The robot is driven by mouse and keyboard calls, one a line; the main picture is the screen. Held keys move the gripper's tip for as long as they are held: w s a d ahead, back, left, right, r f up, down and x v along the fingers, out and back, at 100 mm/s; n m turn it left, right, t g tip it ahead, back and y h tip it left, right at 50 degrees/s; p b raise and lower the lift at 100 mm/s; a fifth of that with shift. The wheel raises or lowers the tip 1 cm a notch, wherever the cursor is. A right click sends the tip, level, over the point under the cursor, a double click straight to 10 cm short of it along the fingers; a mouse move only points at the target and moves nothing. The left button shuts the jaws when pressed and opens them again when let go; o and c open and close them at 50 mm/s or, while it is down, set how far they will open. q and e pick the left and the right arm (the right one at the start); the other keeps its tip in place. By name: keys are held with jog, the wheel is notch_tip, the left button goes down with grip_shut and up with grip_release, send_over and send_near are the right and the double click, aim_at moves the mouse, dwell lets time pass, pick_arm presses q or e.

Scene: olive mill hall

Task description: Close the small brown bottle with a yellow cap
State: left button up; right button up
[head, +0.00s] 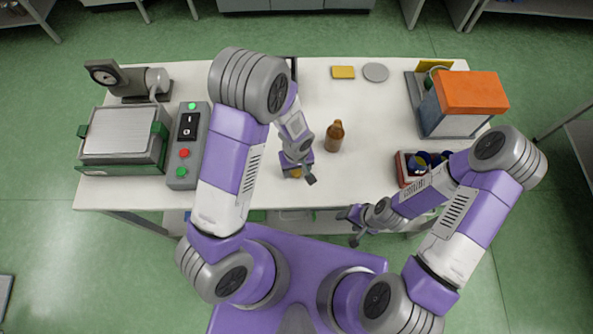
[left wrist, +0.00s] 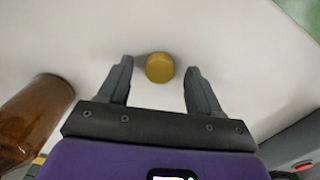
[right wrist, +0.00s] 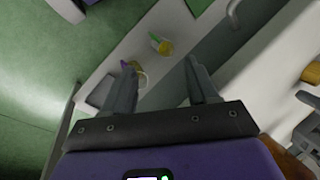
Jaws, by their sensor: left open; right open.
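The small brown bottle (head: 335,136) stands upright on the white table, with no cap on its neck. It also shows at the left edge of the left wrist view (left wrist: 35,115). The yellow cap (left wrist: 160,67) lies on the table between and slightly beyond the fingertips of my left gripper (left wrist: 159,72). In the head view the cap (head: 296,173) is partly hidden by that gripper, left of the bottle. My left gripper is open and not closed on the cap. My right gripper (head: 352,226) is open and empty, off the table's front edge.
A control box (head: 187,150) and a press-like machine (head: 125,140) stand on the left. A red crate (head: 404,172) and an orange-topped box (head: 470,95) stand on the right. A yellow block (head: 343,72) and grey disc (head: 376,72) lie at the back. Table around the bottle is clear.

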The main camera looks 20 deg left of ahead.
aim_at(296, 171)
pick_arm(q)
jog(key=shift+f, duration=0.2)
jog(key=c, duration=1.1)
notch_tip(296, 171, up, 10)
jog(key=shift+r+p, duration=0.1)
jog(key=shift+p, duration=0.35)
